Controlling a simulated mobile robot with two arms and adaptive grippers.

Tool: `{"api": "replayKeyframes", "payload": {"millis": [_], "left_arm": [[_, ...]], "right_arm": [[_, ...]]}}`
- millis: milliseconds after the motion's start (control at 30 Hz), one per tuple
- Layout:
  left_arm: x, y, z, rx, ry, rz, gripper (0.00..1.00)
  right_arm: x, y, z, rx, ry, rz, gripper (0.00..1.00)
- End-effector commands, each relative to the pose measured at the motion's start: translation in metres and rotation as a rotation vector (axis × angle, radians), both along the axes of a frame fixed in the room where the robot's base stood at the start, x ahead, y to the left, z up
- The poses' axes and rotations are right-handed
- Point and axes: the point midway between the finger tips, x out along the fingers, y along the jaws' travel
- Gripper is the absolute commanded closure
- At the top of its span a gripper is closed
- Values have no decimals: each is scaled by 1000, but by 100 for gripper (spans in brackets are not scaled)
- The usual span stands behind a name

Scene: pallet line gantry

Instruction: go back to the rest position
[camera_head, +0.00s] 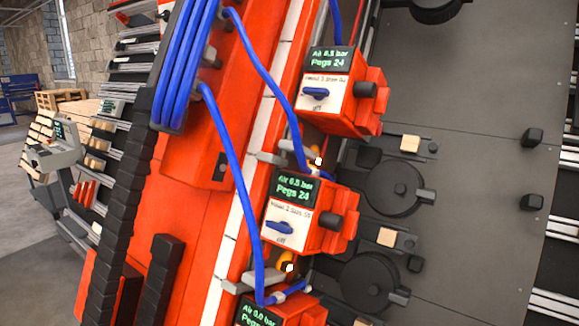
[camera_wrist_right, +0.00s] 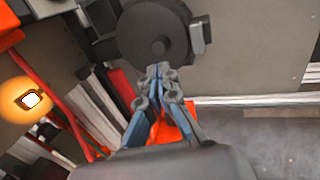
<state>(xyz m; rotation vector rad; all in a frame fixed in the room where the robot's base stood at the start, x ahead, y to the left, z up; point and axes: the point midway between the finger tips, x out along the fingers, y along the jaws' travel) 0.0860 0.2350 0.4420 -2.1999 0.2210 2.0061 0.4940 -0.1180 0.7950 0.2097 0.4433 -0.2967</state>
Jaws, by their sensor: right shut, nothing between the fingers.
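My right gripper (camera_wrist_right: 160,75) shows in the right wrist view with its blue-grey fingers together and nothing between them. Beyond its tips is a dark round disc (camera_wrist_right: 155,35) with a small grey block at its side. I cannot tell whether the fingertips touch the disc; it overlaps them in the picture. Neither gripper shows in the head view. That view holds an orange machine (camera_head: 205,130) with several orange control boxes, among them an upper box (camera_head: 368,100) and a middle box (camera_head: 338,225), each with a lit display and a blue knob.
Blue hoses (camera_head: 240,190) hang across the machine front. Dark round discs (camera_head: 390,188) sit beside the boxes on a grey panel (camera_head: 480,110) with black knobs. A grey console (camera_head: 55,145) and wooden pallets (camera_head: 62,98) stand at the left. Grey floor (camera_head: 30,250) is open at the lower left.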

Motion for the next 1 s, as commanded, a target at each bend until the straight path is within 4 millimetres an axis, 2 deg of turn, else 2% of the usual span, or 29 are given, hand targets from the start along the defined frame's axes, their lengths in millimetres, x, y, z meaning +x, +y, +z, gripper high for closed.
{"api": "replayKeyframes", "payload": {"millis": [167,267,367,467,500,567,600,667,700,767,833,900,1000], "left_arm": [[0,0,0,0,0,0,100],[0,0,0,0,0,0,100],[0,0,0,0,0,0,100],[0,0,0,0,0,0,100],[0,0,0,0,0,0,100],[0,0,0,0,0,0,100],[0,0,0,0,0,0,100],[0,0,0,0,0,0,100],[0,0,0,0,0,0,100],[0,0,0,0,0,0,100],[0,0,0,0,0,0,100],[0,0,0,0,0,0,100],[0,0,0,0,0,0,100]], "right_arm": [[0,0,-1,4,2,-1,100],[-6,-3,-17,49,27,-19,100],[-22,-9,-59,176,92,-80,100],[-54,-21,-120,383,190,-211,100],[-71,-27,-146,477,230,-283,100],[-100,-35,-182,618,283,-411,100],[-120,-41,-205,709,313,-507,100],[-153,-51,-236,844,349,-668,100],[-177,-57,-255,931,367,-786,100],[-214,-67,-281,1054,376,-980,100],[-260,-78,-306,1187,363,-1224,100],[-301,-89,-324,1298,319,-1465,100],[-352,-102,-341,1411,224,-1765,100]]}}
